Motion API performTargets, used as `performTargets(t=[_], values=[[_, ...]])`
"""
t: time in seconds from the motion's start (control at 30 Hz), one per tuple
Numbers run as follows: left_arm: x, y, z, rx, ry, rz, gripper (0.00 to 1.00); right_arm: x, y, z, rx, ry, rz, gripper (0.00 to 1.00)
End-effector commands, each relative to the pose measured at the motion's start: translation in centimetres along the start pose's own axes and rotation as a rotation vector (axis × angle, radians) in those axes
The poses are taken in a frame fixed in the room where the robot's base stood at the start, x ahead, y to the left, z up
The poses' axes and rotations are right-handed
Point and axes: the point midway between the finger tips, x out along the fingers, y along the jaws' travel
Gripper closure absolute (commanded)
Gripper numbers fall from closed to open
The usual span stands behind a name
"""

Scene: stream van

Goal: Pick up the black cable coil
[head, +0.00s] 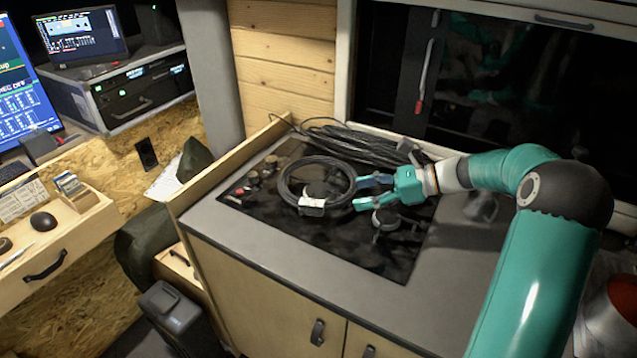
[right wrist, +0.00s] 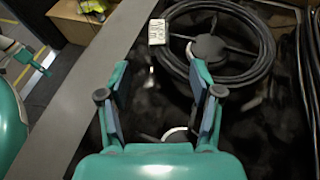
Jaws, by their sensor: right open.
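The black cable coil (head: 291,182) lies on the dark hob on the counter, a ring of several turns with a white tag or plug (head: 312,203) on its near side. It also shows at the top of the right wrist view (right wrist: 266,62), its white piece at its left side. My right gripper (head: 357,191) is open, just to the right of the coil, with its fingers pointing at the ring. In the right wrist view the two fingertips (right wrist: 206,80) are apart, close to the near edge of the coil; whether they touch it I cannot tell.
More dark cables (head: 365,146) lie behind the coil along the wall. The hob (head: 370,258) has raised burner grates and knobs. A low wooden rail (head: 225,172) edges the counter at left. The grey counter front (head: 300,268) is clear.

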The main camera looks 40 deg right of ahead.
Motion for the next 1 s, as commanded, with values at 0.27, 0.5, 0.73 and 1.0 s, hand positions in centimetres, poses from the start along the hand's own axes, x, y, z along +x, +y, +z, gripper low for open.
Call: performTargets(t=[0.27, 0.5, 0.73, 1.0], values=[[-0.9, 0.3, 0.0, 0.0, 0.0, 0.0, 0.6, 6.0, 0.1, 0.2, 0.001, -0.001, 0.005, 0.35], [-1.1, 0.4, 0.0, 0.0, 0.0, 0.0, 0.6, 8.0, 0.1, 0.1, -0.001, 0.0, 0.002, 0.35], [-2.1, 0.8, 0.0, 0.0, 0.0, 0.0, 0.6, 10.4, 0.3, 0.3, 0.001, 0.0, 0.007, 0.35], [-2.6, 0.9, 0.0, 0.0, 0.0, 0.0, 0.6, 13.2, 0.3, 0.1, -0.002, 0.001, 0.003, 0.35]])
